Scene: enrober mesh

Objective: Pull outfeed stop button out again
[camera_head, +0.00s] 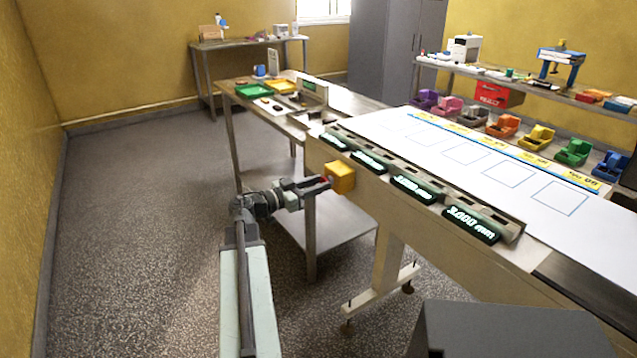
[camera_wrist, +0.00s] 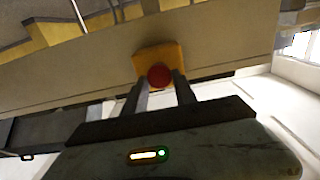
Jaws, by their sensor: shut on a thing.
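The outfeed stop button is a red round head (camera_wrist: 159,76) on a yellow box (camera_head: 341,177). The box is fixed to the side of the beige conveyor frame, near its far left end. In the wrist view the yellow box (camera_wrist: 157,56) shows behind the red head. My gripper (camera_head: 322,182) reaches the button from the left, level with it. In the wrist view its two fingers (camera_wrist: 160,84) stand on either side of the red head and are shut on it. The head view shows only a little red between the fingertips. How far out the head stands cannot be told.
A steel table (camera_head: 330,238) stands just behind my gripper. Coloured bins (camera_head: 503,126) line the far side. The floor at left is clear.

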